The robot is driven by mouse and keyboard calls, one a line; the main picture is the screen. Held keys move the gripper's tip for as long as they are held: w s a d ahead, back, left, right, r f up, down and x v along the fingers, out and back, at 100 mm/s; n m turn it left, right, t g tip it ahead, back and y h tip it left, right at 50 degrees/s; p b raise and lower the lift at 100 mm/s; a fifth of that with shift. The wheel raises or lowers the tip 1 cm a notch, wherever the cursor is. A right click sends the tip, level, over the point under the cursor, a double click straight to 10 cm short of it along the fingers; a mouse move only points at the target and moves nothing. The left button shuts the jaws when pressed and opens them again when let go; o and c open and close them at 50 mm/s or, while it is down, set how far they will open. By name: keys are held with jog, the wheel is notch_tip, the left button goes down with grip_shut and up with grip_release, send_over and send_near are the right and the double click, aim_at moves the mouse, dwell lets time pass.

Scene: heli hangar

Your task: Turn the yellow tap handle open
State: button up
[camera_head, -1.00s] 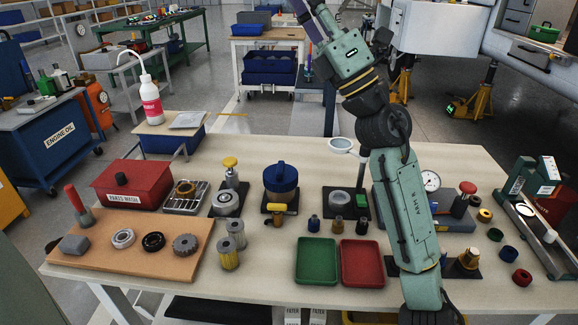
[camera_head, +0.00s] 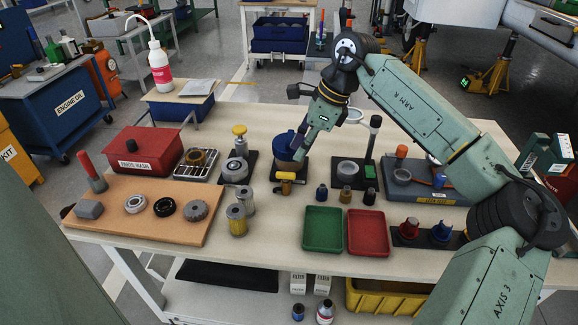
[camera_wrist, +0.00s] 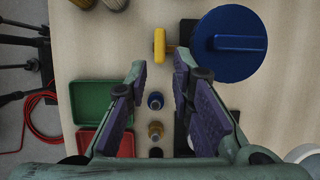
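The yellow tap handle (camera_head: 286,177) is a short bar at the front of a small container with a round blue lid (camera_head: 283,146), on a dark base. In the wrist view the handle (camera_wrist: 160,45) stands upright in the picture, just left of the blue lid (camera_wrist: 230,43). My gripper (camera_head: 300,148) hangs over the table close to the blue lid. In the wrist view my gripper (camera_wrist: 160,62) is open, with purple-padded fingers spread. The handle appears just beyond the fingertips, in line with the gap; contact is not visible. Nothing is held.
A valve with a yellow knob (camera_head: 239,130) stands left of the container. A round grey part on a stand (camera_head: 350,170) is to its right. Small bottles (camera_head: 346,195), a green tray (camera_head: 322,229) and a red tray (camera_head: 366,232) lie in front.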

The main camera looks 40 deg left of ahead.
aim_at(286, 173)
jog(key=p+x, duration=0.1)
jog(key=x, duration=0.6)
jog(key=shift+s+a+f, duration=0.15)
jog(key=shift+f, duration=0.1)
jog(key=shift+c, duration=0.2)
grip_shut()
